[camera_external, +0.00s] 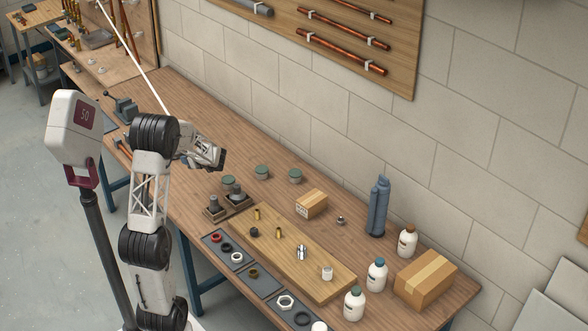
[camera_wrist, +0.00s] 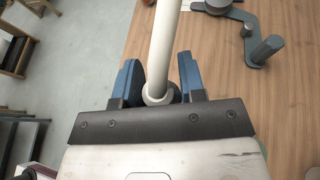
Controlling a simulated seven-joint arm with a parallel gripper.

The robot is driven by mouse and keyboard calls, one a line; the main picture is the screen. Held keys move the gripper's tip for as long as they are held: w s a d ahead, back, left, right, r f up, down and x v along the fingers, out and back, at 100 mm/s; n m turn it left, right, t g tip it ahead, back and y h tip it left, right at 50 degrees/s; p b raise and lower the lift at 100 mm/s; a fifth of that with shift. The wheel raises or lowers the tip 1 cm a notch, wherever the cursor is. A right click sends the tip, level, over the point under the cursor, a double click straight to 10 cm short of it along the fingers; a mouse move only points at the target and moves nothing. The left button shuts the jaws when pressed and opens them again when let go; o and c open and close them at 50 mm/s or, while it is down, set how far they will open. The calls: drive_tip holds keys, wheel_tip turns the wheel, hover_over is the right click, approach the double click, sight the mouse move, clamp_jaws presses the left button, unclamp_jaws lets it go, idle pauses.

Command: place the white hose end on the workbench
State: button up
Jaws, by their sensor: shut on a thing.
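The white hose (camera_external: 138,60) comes down from the top left in the external view and passes behind my arm; its lower end is hidden there. In the wrist view, the white hose end (camera_wrist: 157,94) has a pale collar and sits between the blue fingers of my gripper (camera_wrist: 160,72). My gripper is shut on it. The wooden top also shows in the wrist view (camera_wrist: 225,65).
A grey vise (camera_external: 124,108) stands at the bench's left end. Green-lidded tins (camera_external: 262,173), a cardboard box (camera_external: 311,204) and a wooden board (camera_external: 325,275) with fittings lie to the right. Bottles (camera_external: 407,241) stand farther right. Bare wood lies behind my gripper.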

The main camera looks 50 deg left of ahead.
drive_tip(key=s+a+n+g, duration=0.2)
drive_tip(key=s+a, duration=0.4)
drive_tip(key=s, duration=0.3)
drive_tip(key=shift+h, duration=0.3)
wheel_tip(320, 180, down, 10)
drive_tip(key=shift+w+d+r, duration=0.1)
drive_tip(key=w+a, duration=0.3)
drive_tip(key=a, duration=0.1)
drive_tip(key=w+a+f, duration=0.1)
drive_tip(key=w+a, duration=0.2)
drive_tip(key=a, duration=0.1)
drive_tip(key=w+a, duration=0.3)
drive_tip(key=a, duration=0.2)
drive_tip(key=shift+a+f, duration=0.1)
drive_tip(key=shift+f, duration=0.15)
drive_tip(key=shift+f, duration=0.1)
drive_tip(key=shift+f, duration=1.65)
